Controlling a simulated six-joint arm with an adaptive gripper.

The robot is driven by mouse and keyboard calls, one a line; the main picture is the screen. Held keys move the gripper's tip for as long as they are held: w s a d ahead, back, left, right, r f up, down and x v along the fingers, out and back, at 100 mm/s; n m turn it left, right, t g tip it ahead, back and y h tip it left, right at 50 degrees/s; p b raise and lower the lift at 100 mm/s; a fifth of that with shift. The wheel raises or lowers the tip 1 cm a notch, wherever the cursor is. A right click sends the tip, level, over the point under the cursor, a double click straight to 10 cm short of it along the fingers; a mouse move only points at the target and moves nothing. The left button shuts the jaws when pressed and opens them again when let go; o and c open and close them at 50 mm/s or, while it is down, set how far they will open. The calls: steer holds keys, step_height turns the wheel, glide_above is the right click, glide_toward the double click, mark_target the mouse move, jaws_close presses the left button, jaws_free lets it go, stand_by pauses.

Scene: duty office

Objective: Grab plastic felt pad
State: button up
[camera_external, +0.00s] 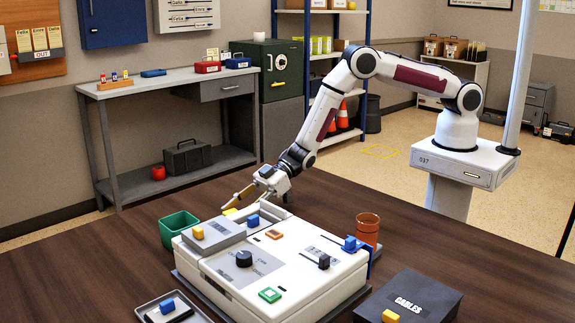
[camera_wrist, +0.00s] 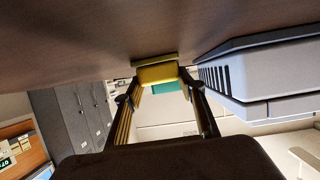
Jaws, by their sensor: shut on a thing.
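My gripper (camera_external: 238,202) is low over the brown table, behind the white control box. In the wrist view my gripper (camera_wrist: 158,80) has its two brass-coloured fingers closed on a small yellow pad (camera_wrist: 157,74) with an olive-coloured edge. The yellow pad (camera_external: 229,211) also shows at the fingertips in the external view, partly hidden by the fingers and the box. It is at or close to the table top; I cannot tell whether it touches.
The white control box (camera_external: 310,272) stands close in front of my gripper, with blue and yellow blocks on it. A green bin (camera_external: 178,230) is to the left. A copper cup (camera_external: 367,228) and a dark CABLES box (camera_external: 425,297) are to the right. The table's left part is clear.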

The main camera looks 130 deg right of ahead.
steer(key=shift+r, duration=0.15)
step_height(320, 180, up, 10)
stand_by(0.7)
stand_by(0.6)
